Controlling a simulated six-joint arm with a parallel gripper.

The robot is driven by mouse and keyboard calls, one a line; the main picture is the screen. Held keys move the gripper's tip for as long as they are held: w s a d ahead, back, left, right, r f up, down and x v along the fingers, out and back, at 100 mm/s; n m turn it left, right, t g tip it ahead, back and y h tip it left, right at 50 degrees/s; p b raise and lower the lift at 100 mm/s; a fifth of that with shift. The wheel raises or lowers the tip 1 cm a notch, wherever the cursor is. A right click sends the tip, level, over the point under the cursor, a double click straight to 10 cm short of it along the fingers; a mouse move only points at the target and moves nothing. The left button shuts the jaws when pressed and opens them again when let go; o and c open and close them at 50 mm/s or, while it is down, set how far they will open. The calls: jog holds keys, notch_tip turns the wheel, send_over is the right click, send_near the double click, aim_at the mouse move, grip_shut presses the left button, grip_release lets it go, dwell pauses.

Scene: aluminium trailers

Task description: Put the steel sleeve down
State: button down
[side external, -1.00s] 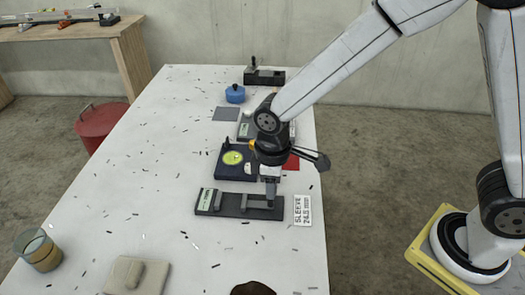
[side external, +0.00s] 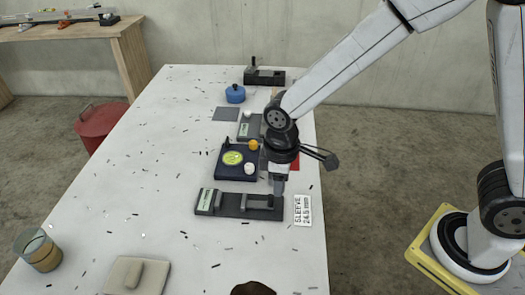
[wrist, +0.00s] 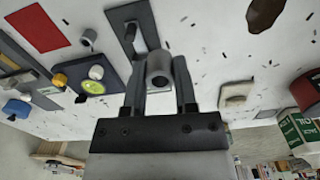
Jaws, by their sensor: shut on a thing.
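The steel sleeve (wrist: 160,70) is a short grey tube with a dark bore. My gripper (wrist: 160,82) is shut on it, one finger on each side. In the side view my gripper (side external: 278,190) points down at the right end of the dark measuring gauge (side external: 231,206); the fingers hide most of the sleeve there. Whether the sleeve touches the gauge, I cannot tell. The gauge also shows in the wrist view (wrist: 122,24), beyond the sleeve. A white card reading "SLEEVE 24.5 mm" (side external: 303,210) lies right of the gauge.
A dark box with a yellow-green dial (side external: 233,158) stands behind the gauge, and a red mat (wrist: 38,28) lies nearby. A grey cylinder (wrist: 88,38) sits near the mat. A beige block (side external: 135,276) and a glass (side external: 38,251) stand nearer the camera.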

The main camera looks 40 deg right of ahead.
jog(key=s+d+m, duration=0.3)
jog(key=d, duration=0.3)
jog(key=s+d+m, duration=0.2)
jog(key=s+d, duration=0.2)
jog(key=d, duration=0.3)
jog(key=shift+d+f+m, duration=0.3)
jog(key=shift+m, duration=0.1)
jog(key=w+f, duration=0.2)
jog(key=w, duration=0.2)
jog(key=w+f, duration=0.3)
jog(key=w, duration=0.1)
jog(key=w+f, duration=0.3)
jog(key=w, duration=0.1)
jog(key=shift+w+a, duration=0.1)
jog(key=shift+w+f, duration=0.6)
jog(key=shift+f, duration=0.05)
